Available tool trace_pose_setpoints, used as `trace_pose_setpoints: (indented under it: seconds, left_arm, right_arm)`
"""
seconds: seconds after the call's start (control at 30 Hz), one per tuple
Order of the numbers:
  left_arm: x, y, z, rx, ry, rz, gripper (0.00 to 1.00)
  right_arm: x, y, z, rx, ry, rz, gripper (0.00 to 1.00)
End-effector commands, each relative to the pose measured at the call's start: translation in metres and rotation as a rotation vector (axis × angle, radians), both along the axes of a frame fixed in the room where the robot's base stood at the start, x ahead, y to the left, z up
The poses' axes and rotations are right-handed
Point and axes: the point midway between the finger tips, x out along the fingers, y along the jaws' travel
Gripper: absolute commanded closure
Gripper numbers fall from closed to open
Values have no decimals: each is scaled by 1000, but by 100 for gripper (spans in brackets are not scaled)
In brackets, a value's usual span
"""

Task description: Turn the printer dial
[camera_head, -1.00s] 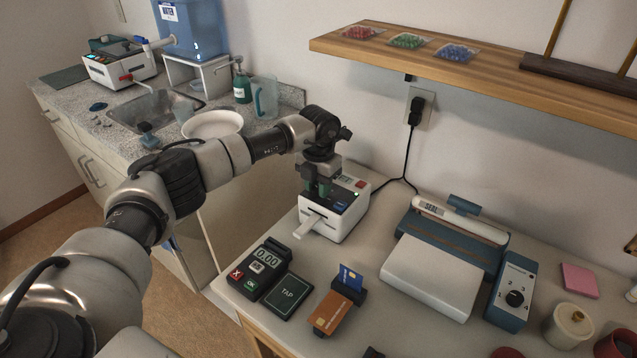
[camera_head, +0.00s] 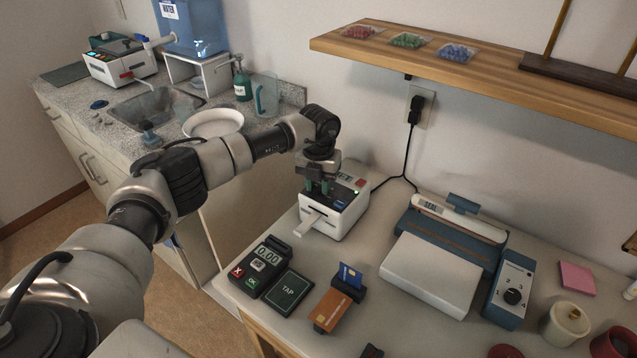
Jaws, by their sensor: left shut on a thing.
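The printer (camera_head: 347,219) is a small white box with a dark blue top panel, on the table left of centre. A white strip (camera_head: 307,224) sticks out of its front. A green light and a red button show on its top right. My left gripper (camera_head: 318,189) points down onto the printer's top at the left. Its fingers are shut on the printer dial, which they and the wrist hide. How far the dial is turned cannot be seen. My right gripper does not show.
In front of the printer are a payment terminal (camera_head: 262,267), a tap pad (camera_head: 289,292) and a card reader (camera_head: 333,308). A sealer (camera_head: 440,262) with its own black knob (camera_head: 513,296) stands to the right. A wooden shelf (camera_head: 480,75) overhangs the back.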

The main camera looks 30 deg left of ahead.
Motion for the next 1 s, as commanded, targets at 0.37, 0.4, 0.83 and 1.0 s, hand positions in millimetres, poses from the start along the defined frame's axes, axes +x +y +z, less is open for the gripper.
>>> trace_pose_setpoints:
  seconds: [0.37, 0.4, 0.83, 1.0]
  left_arm:
    - [0, 0, 1, -1, -2, 1, 46]
    - [0, 0, 1, 0, -2, 1, 46]
    - [1, 0, 43, -1, -6, 0, 46]
    - [1, 1, 77, 0, -6, 0, 46]
  right_arm:
    - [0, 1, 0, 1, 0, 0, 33]
    - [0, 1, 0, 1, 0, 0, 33]
    - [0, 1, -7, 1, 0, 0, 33]
    - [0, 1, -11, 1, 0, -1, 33]
